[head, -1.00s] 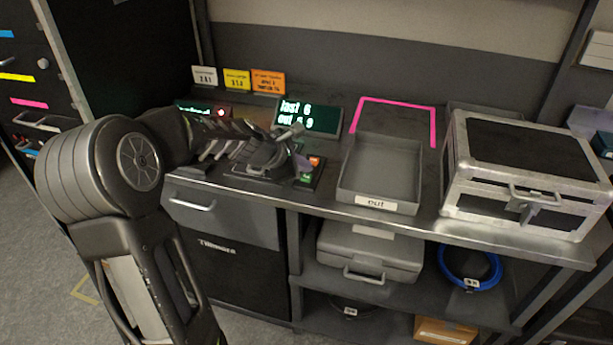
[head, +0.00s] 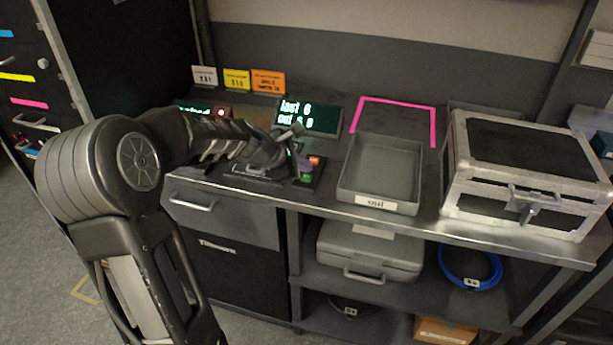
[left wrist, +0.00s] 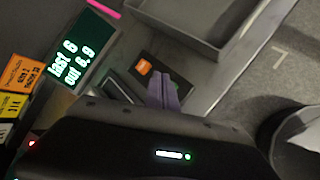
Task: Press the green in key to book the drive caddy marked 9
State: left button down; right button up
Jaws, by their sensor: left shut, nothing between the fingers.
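The key pad (head: 299,183) sits on the bench with a green key (head: 306,178) at its front and an orange key (head: 315,161) behind it. My left gripper (head: 303,163) is shut and empty, its purple-grey fingertips low over the pad beside the keys. I cannot tell whether the fingers touch the pad. The display (head: 308,117) reads "last 6" and "out 6,9". I cannot make out a caddy marked 9. My right gripper is out of view.
A grey tray (head: 345,183) labelled "out" stands right of the pad, and a silver case (head: 450,205) stands at the bench's right end. Pink tape (head: 398,101) marks a clear patch behind the tray. Small signs (head: 237,79) stand at the back left.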

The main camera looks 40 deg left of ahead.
aim_at(304, 178)
pick_arm(q)
jog(key=shift+f, duration=0.45)
jog(key=shift+f+b, duration=0.45)
jog(key=shift+b, duration=0.25)
jog(key=shift+r, duration=0.15)
dwell(0.5)
jog(key=shift+r+p, duration=0.75)
jog(key=shift+p, duration=0.15)
jog(key=shift+r, duration=0.1)
notch_tip(304, 178, up, 5)
jog(key=p, duration=0.5)
dwell(0.5)
